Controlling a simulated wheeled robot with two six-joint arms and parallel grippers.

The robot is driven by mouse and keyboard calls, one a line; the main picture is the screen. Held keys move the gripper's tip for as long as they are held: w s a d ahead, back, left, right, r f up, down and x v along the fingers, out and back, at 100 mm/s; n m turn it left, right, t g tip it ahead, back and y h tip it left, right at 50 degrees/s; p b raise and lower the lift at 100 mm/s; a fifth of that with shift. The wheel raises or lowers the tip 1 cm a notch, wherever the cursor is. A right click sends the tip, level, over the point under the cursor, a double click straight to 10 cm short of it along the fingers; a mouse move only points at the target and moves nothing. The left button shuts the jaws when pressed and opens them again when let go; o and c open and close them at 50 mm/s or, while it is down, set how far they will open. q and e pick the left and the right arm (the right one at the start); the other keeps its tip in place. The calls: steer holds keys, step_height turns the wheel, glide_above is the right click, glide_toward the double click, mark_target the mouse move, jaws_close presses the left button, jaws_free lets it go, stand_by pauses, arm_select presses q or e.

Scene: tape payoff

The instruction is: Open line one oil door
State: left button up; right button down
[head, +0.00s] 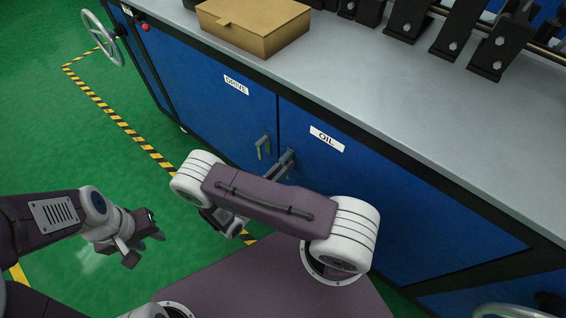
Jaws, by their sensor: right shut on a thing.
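The blue oil door (390,190) is the right-hand door of the cabinet, with a white OIL label (326,139). It looks flush with the cabinet front. My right arm reaches across in front of it. My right gripper (287,162) is at the door's left edge, shut on the oil door handle, which is mostly hidden by the gripper and arm. My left gripper (146,248) is open and empty over the green floor at the left, well away from the cabinet.
The drive door (215,110) with its own handle (263,147) is just left of the oil door. A cardboard box (253,27) sits on the grey top. A handwheel (102,38) is at the far left. Green floor (50,130) is clear beyond the striped tape.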

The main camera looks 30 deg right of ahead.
mark_target(297, 157)
steer(key=n, duration=0.1)
steer(key=n+p, duration=0.1)
steer(key=n, duration=0.1)
steer(key=shift+s+d+r+n+p, duration=0.15)
steer(key=shift+s+r+n+p, duration=0.15)
steer(key=shift+s+p, duration=0.1)
steer(key=n, duration=0.1)
steer(key=n+p, duration=0.1)
steer(key=n, duration=0.1)
steer(key=shift+s+d+r+n, duration=0.15)
steer(key=shift+s+r+n, duration=0.15)
steer(key=n, duration=0.1)
steer(key=n+p, duration=0.1)
steer(key=n, duration=0.1)
steer(key=shift+s+r+n, duration=0.15)
steer(key=shift+r+n, duration=0.15)
steer(key=shift+r, duration=0.05)
steer(key=shift+d+r+n+p, duration=0.15)
steer(key=shift+n+p, duration=0.15)
steer(key=shift+n, duration=0.4)
steer(key=shift+a+r+n+p, duration=0.1)
steer(key=shift+n+p, duration=0.15)
steer(key=shift+n, duration=0.45)
steer(key=shift+s, duration=0.1)
